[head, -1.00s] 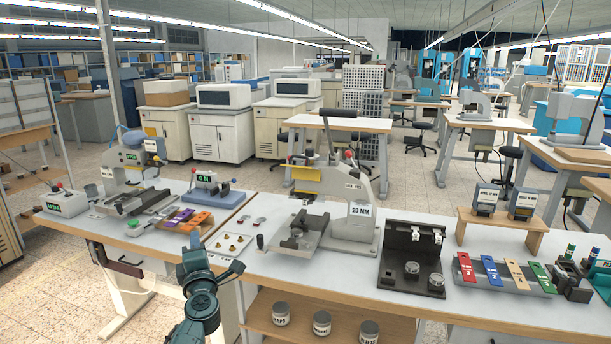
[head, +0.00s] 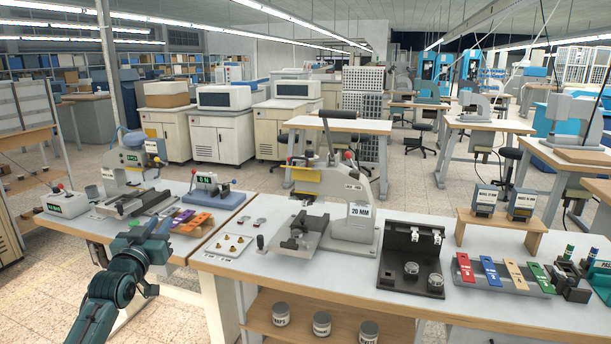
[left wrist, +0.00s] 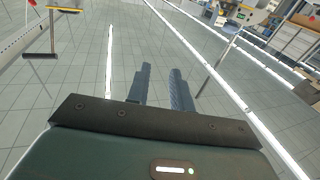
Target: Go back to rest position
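My left arm reaches in from the bottom left of the head view, and its gripper (head: 150,236) is in front of the left workbench (head: 115,222), near its front edge. My right gripper is not in view.
The press marked 20 MM (head: 350,205) stands on the right workbench (head: 335,275). A white tray with small gold parts (head: 231,245) lies left of it. Coloured bars (head: 489,270) and a black fixture (head: 410,240) are further right. Floor is open at lower left.

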